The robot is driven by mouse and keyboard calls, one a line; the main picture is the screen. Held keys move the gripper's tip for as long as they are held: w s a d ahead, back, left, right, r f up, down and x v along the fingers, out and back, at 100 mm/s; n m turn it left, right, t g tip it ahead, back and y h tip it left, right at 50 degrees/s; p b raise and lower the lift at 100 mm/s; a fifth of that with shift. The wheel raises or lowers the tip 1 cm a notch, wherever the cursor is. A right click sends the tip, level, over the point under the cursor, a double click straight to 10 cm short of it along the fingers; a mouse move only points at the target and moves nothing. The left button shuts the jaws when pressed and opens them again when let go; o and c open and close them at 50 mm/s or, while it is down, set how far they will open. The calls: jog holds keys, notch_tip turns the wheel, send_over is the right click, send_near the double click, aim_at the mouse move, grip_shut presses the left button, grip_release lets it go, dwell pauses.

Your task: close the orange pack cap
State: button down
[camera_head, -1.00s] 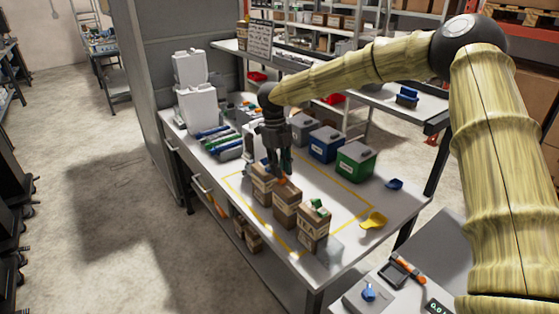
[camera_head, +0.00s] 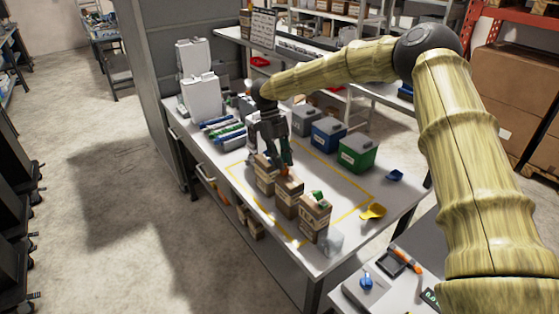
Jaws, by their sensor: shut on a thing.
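Three brown packs stand in a row on the white table: a rear one (camera_head: 265,177), a middle one (camera_head: 289,199) and a front one (camera_head: 315,219). The orange cap (camera_head: 284,171) shows as a small patch at the rear top of the middle pack. My gripper (camera_head: 277,164) points down above the rear and middle packs, with its fingertips at the orange cap. It is shut on the cap, as far as this small view shows. The fingers partly hide the cap, so its angle cannot be told. A green cap (camera_head: 318,195) sits on the front pack.
Grey (camera_head: 305,121), blue (camera_head: 327,138) and green (camera_head: 357,152) bins stand behind the packs. A yellow scoop (camera_head: 373,212) and a blue scoop (camera_head: 395,176) lie at the right. A yellow outline surrounds the packs. White dispensers (camera_head: 202,97) stand at the back left.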

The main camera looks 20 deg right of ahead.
jog(key=shift+s+f, duration=0.1)
jog(key=shift+f, duration=0.15)
jog(key=c, duration=1.3)
grip_release()
jog(key=shift+r, duration=0.15)
jog(key=v, duration=1.2)
